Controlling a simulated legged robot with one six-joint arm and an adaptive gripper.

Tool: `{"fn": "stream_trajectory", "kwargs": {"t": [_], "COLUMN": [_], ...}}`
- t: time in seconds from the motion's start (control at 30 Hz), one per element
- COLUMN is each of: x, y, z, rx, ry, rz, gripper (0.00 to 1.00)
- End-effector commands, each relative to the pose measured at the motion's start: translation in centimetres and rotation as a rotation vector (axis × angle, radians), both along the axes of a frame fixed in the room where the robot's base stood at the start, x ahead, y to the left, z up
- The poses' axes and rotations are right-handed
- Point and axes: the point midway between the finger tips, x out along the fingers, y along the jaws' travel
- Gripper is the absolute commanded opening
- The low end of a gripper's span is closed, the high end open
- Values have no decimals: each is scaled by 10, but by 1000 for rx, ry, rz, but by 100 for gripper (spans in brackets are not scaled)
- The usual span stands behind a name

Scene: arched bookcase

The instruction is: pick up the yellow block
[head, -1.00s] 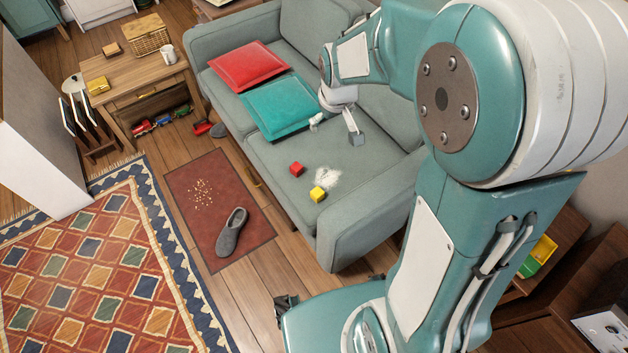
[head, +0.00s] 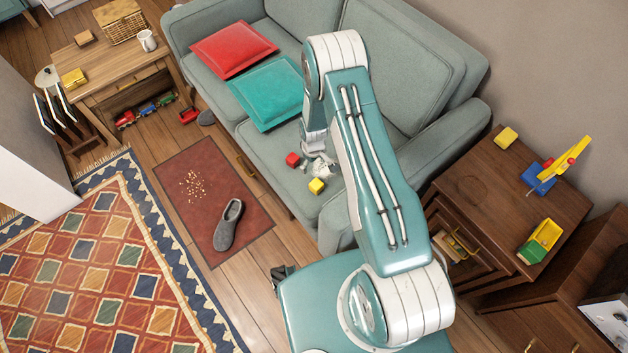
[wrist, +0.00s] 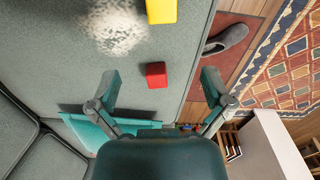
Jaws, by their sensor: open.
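A yellow block (head: 317,186) lies on the sofa seat near its front edge. In the wrist view this yellow block (wrist: 161,10) is at the top edge and partly cut off. A red block (head: 292,160) lies behind it on the seat, and the red block (wrist: 156,75) also shows in the wrist view, just ahead of the fingers. My gripper (head: 318,165) is over the seat, close beside both blocks.
A pale crumbly patch (wrist: 110,30) is on the seat. A teal cushion (head: 266,93) and a red cushion (head: 233,46) lie farther back. Another yellow block (head: 506,137) lies on the wooden cabinet (head: 478,185) at right, beside toys. A slipper (head: 228,224) is on the floor mat.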

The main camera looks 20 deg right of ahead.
Motion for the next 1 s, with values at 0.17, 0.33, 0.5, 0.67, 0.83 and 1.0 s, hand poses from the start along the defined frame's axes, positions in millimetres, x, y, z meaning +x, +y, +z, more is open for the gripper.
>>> {"fn": "stream_trajectory", "kwargs": {"t": [0.17, 0.33, 0.5, 0.67, 0.83, 1.0], "x": [-8, -9, -8, -8, -10, -10], "y": [0, 0, 0, 0, 0, 0], "z": [-25, -46, -71, -82, -103, -126], "rx": [0, 0, -1, 0, 0, 0], "ry": [14, 16, 15, 14, 16, 15], "rz": [15, 16, 15, 15, 15, 15], "gripper": [100, 100, 100, 100, 100, 100]}}
